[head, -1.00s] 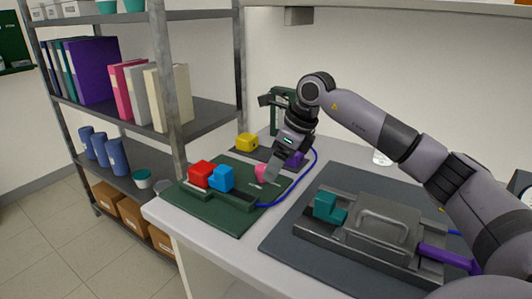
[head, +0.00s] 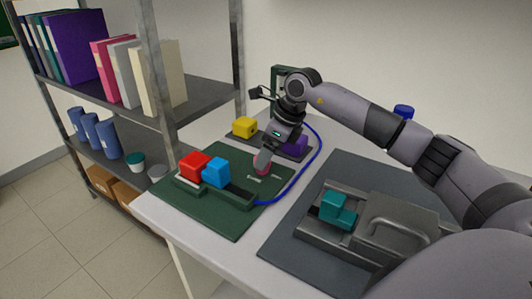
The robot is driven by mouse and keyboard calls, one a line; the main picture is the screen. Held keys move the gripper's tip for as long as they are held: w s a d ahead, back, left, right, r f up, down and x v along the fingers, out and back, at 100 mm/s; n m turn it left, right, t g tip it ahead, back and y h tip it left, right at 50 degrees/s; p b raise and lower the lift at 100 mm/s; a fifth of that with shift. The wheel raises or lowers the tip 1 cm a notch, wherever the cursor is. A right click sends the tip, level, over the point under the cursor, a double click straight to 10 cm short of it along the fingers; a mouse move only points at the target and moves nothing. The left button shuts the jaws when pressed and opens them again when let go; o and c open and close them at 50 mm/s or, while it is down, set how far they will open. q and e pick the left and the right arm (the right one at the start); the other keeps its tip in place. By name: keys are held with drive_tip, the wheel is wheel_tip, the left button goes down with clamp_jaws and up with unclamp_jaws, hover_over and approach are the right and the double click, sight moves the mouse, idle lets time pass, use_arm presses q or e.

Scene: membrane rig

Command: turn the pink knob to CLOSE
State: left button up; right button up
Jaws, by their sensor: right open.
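The pink knob (head: 262,167) sits on the dark green mat (head: 222,219), behind the blue block. My right gripper (head: 263,160) is over the knob, pointing down, and its fingers hide most of it. The right gripper is open; I cannot tell whether its fingers touch the knob. Small pale markings (head: 263,178) lie on the mat beside the knob, too small to read. My left gripper is not in view.
A red block (head: 194,166) and a blue block (head: 216,173) sit on the mat's rig. A yellow block (head: 245,127) and a purple block (head: 295,144) stand behind. A blue cable (head: 300,182) curves right of the mat. A grey rig with a teal block (head: 338,209) stands front right.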

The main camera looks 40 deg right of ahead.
drive_tip(key=shift+w+a+f, duration=0.15)
drive_tip(key=shift+w+f, duration=0.1)
drive_tip(key=shift+f, duration=0.4)
drive_tip(key=c, duration=1.1)
drive_tip(key=shift+o, duration=0.2)
